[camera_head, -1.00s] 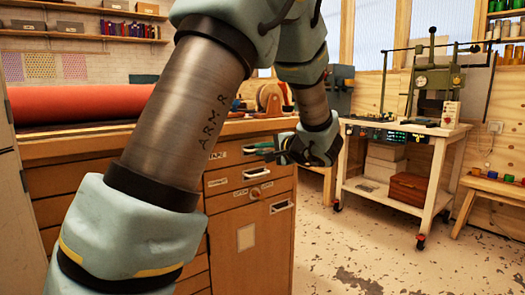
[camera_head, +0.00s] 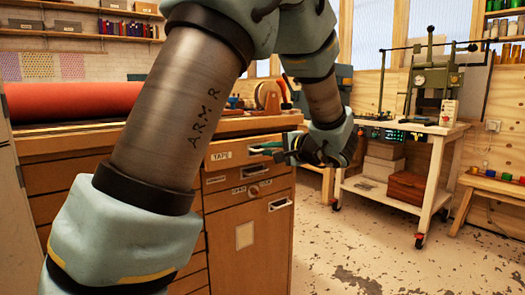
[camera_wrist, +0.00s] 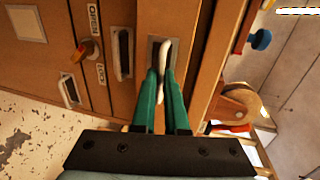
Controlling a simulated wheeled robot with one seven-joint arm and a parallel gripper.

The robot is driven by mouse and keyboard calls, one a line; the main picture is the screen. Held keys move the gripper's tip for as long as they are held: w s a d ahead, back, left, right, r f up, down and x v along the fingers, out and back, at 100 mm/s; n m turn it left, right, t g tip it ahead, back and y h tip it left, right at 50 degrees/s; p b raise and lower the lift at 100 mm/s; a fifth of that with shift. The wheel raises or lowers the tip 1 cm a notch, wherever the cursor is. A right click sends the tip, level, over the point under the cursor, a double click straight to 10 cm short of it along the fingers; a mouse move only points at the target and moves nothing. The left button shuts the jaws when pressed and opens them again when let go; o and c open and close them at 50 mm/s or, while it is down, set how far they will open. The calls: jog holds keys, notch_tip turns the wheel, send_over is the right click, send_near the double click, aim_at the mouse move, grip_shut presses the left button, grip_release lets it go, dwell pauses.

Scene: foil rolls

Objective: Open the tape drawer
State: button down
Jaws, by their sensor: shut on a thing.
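The tape drawer (camera_head: 222,167) is the top small drawer of the wooden cabinet, marked by a TAPE label (camera_head: 221,155). Its front appears to stand slightly forward of the drawer below. My gripper (camera_head: 264,148) is at this front in the head view. In the wrist view, my gripper's green fingers (camera_wrist: 164,84) are shut on the pale drawer handle (camera_wrist: 164,53). The fingers hide part of the handle. The drawer's inside is not visible.
An orange latch knob (camera_wrist: 84,49) sits by OPEN and LOCK labels on the cabinet, below the drawers. A red roll (camera_head: 75,102) lies on the cabinet top. A white cart (camera_head: 405,195) stands to the right. The floor (camera_head: 350,250) before the cabinet is clear.

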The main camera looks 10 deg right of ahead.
jog(key=f+b+v, duration=0.1)
jog(key=f+v, duration=0.2)
jog(key=v, duration=1.2)
jog(key=shift+s+d, duration=0.35)
jog(key=shift+s, duration=0.2)
jog(key=c, duration=1)
grip_release()
jog(key=shift+o, duration=0.2)
jog(key=p+v, duration=0.1)
jog(key=v, duration=0.9)
jog(key=shift+s+d, duration=0.2)
jog(key=shift+s, duration=0.15)
jog(key=shift+a, duration=0.1)
